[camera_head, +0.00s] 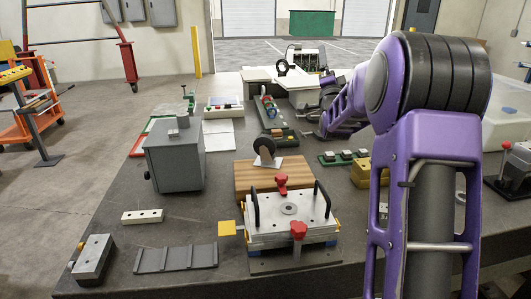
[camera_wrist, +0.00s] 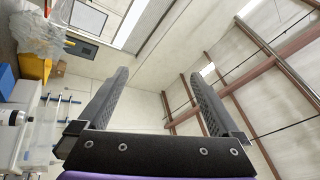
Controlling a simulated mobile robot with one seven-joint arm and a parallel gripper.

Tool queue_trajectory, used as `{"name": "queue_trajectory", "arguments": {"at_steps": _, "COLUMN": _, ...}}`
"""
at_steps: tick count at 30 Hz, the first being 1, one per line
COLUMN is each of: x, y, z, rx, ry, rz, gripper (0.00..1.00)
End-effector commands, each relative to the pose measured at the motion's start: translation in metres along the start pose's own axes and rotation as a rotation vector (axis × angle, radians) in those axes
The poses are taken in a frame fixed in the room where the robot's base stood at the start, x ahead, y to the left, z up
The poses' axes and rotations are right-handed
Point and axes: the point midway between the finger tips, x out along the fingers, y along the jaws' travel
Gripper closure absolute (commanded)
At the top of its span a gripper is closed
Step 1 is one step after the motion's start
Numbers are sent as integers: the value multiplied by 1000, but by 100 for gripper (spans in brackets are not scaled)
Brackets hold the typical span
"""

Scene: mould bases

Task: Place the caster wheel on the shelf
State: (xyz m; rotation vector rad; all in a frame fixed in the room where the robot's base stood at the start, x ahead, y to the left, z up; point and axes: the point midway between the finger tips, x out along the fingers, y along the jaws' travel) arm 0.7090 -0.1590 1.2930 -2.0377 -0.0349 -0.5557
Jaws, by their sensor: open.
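The caster wheel (camera_head: 264,147), a dark wheel on a pale mounting plate, stands on a brown wooden board (camera_head: 243,180) at the middle of the dark workbench. It sits just behind a metal mould base with red knobs (camera_head: 290,218). I cannot tell which thing is the shelf. My gripper (camera_wrist: 158,85) is open and empty in the wrist view, its two dark fingers wide apart and facing the ceiling and wall. In the head view my arm reaches toward the back of the bench, well away from the caster wheel, and its fingers are not clear there.
A grey box (camera_head: 174,160) stands left of the wooden board. A white block (camera_head: 143,216), a low grey divided tray (camera_head: 175,258) and a grey metal block (camera_head: 94,258) lie at the front left. A brass-coloured block (camera_head: 370,172) is to the right. Bare bench (camera_head: 195,217) lies between them.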

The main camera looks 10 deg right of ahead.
Motion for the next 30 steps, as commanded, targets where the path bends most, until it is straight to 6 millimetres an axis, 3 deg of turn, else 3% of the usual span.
{"name": "queue_trajectory", "arguments": {"at_steps": 7, "x": -10, "y": 10, "z": -4, "rx": 387, "ry": 239, "rz": 182, "gripper": 0}}
{"name": "queue_trajectory", "arguments": {"at_steps": 14, "x": -38, "y": 29, "z": 21, "rx": 757, "ry": 429, "rz": 373, "gripper": 0}}
{"name": "queue_trajectory", "arguments": {"at_steps": 23, "x": -96, "y": 42, "z": 94, "rx": 1236, "ry": 648, "rz": 658, "gripper": 0}}
{"name": "queue_trajectory", "arguments": {"at_steps": 30, "x": -151, "y": 29, "z": 171, "rx": 1580, "ry": 813, "rz": 905, "gripper": 0}}
